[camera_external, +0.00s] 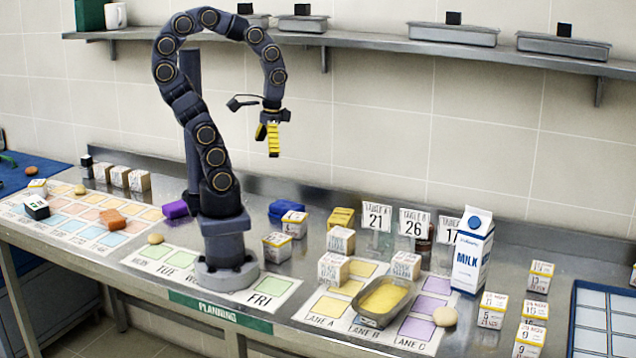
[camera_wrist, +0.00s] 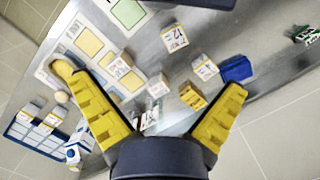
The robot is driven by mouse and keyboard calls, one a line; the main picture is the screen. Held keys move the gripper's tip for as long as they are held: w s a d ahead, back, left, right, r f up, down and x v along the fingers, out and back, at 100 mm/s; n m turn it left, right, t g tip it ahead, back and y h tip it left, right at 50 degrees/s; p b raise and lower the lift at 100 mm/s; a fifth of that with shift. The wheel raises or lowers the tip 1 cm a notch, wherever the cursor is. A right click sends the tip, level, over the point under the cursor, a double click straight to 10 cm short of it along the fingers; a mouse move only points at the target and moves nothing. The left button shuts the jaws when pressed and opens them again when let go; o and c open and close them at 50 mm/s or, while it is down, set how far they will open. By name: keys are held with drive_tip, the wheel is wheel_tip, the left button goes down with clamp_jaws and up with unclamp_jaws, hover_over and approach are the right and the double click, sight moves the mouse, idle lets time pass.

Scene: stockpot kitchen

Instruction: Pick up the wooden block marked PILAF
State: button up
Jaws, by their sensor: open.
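Several pale wooden blocks with printed labels are in the external view. One block (camera_external: 340,240) stands near the table's middle, one (camera_external: 333,268) sits in front of it, and one (camera_external: 405,264) stands behind the yellow-filled tray. Three more blocks (camera_external: 120,176) stand in a row at the far left. I cannot read PILAF on any of them. My gripper (camera_external: 272,140) hangs pointing down, high above the table's back, open and empty. In the wrist view its yellow fingers (camera_wrist: 155,82) are spread wide, with small blocks (camera_wrist: 158,86) (camera_wrist: 120,66) far below between them.
A milk carton (camera_external: 473,250) and upright number cards (camera_external: 414,224) stand right of centre. A metal tray (camera_external: 372,322) with yellow contents rests on the lane mat. Blue (camera_external: 286,209) and yellow (camera_external: 342,218) blocks stand near the back. A wall shelf (camera_external: 355,42) runs above.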

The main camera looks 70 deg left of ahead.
drive_tip(key=shift+c, duration=0.8)
drive_tip(key=m+t, duration=0.2)
drive_tip(key=m, duration=0.8)
hover_over(334, 259)
drive_tip(key=f, duration=2)
drive_tip(key=shift+w+a, duration=0.2)
drive_tip(key=shift+w, duration=0.15)
drive_tip(key=shift+d+f, duration=0.3)
drive_tip(key=shift+f, duration=0.35)
drive_tip(key=shift+s+a+f, duration=0.1)
drive_tip(key=shift+s+f, duration=0.05)
drive_tip(key=shift+f, duration=1.05)
drive_tip(key=shift+s+d+f, duration=0.1)
drive_tip(key=shift+s+f, duration=0.05)
drive_tip(key=shift+f, duration=1.05)
drive_tip(key=shift+s+a+f, duration=0.1)
drive_tip(key=shift+s+f, duration=0.05)
drive_tip(key=shift+f, duration=1.05)
